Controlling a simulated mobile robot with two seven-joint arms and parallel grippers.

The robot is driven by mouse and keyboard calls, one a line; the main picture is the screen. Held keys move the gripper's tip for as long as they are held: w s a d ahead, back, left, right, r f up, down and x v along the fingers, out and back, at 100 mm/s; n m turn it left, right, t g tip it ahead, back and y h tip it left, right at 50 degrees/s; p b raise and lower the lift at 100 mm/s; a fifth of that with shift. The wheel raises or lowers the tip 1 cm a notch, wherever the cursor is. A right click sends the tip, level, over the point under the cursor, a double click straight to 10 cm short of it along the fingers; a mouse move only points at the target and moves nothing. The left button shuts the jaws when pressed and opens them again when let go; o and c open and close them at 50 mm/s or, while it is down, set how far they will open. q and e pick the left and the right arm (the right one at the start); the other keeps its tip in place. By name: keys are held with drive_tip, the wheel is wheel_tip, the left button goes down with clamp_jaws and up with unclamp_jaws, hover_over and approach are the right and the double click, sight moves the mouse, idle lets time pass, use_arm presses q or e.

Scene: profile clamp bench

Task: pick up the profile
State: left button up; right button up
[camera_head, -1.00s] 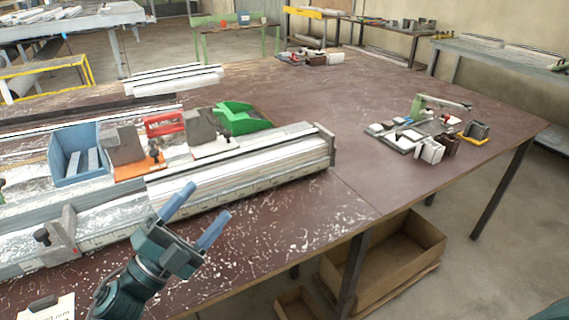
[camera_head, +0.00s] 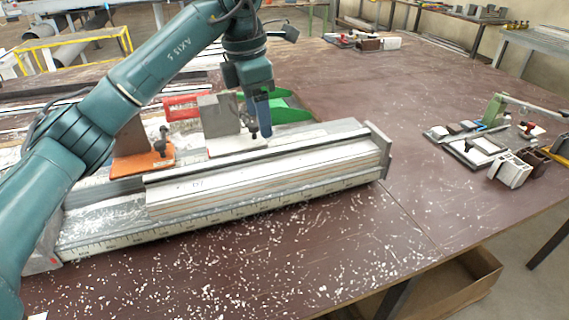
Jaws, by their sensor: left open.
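The profile (camera_head: 275,180) is a long white bar with thin lines along its side. It lies along the front of the clamp bench (camera_head: 125,231). My left gripper (camera_head: 258,128) points down behind the profile, beside a grey clamp block (camera_head: 218,115) and in front of the green bin. Its blue fingers are seen nearly edge-on, and I see nothing held between them. It is open and appears apart from the profile. My right gripper is not in view.
An orange-based clamp (camera_head: 145,160), a red part (camera_head: 186,106) and a green bin (camera_head: 290,108) stand behind the profile. An end plate (camera_head: 378,150) closes the bench at right. A tray of parts (camera_head: 465,147) lies further right. The brown tabletop between is clear except for white chips.

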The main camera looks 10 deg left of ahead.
use_arm(q)
hover_over(271, 166)
drive_tip(key=s+a, duration=0.1)
wheel_tip(271, 166, down, 6)
drive_tip(key=shift+a+f, duration=0.1)
drive_tip(key=shift+w+d+f+p, duration=0.1)
drive_tip(key=shift+w+d+f, duration=0.1)
drive_tip(key=shift+f, duration=0.75)
drive_tip(key=shift+w+d+f+p, duration=0.15)
drive_tip(key=shift+f, duration=0.8)
drive_tip(key=shift+w+d+f+p, duration=0.1)
drive_tip(key=shift+w+d+f, duration=0.1)
drive_tip(key=shift+f, duration=0.75)
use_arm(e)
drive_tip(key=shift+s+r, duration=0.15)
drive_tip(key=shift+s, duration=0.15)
use_arm(q)
drive_tip(key=shift+c, duration=0.2)
drive_tip(key=c, duration=0.9)
drive_tip(key=shift+r, duration=0.1)
drive_tip(key=shift+c, duration=1.4)
